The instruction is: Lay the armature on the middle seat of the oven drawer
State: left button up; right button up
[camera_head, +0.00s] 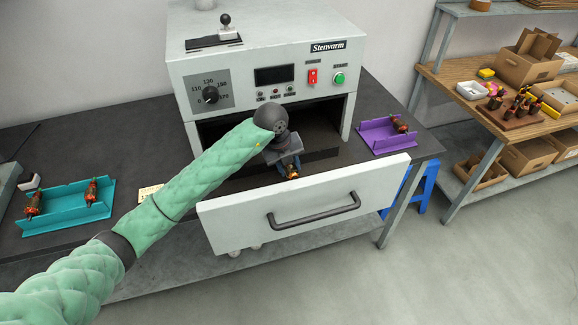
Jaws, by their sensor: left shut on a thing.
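The oven drawer (235,225) is pulled out, its pale front panel and dark handle facing me. My left arm reaches over the drawer, and my left gripper (289,164) points down just behind the front panel. It is shut on an armature (293,174), of which only a small copper-orange part shows below the fingers. The drawer's front panel and my arm hide the seats, so I cannot tell which seat the armature is over or whether it touches one. My right gripper is not in view.
The oven (265,60) stands behind the drawer on a dark bench (130,125). A teal tray (68,217) with two armatures is at left. A purple tray (375,137) with an armature is at right. A shelf (450,75) with boxes stands far right.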

pick_arm(q)
jog(key=shift+f, duration=0.1)
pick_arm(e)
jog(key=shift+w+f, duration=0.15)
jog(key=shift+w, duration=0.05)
pick_arm(q)
jog(key=o, duration=1.2)
jog(key=shift+b+v, duration=1.75)
jog(key=shift+v, duration=2.15)
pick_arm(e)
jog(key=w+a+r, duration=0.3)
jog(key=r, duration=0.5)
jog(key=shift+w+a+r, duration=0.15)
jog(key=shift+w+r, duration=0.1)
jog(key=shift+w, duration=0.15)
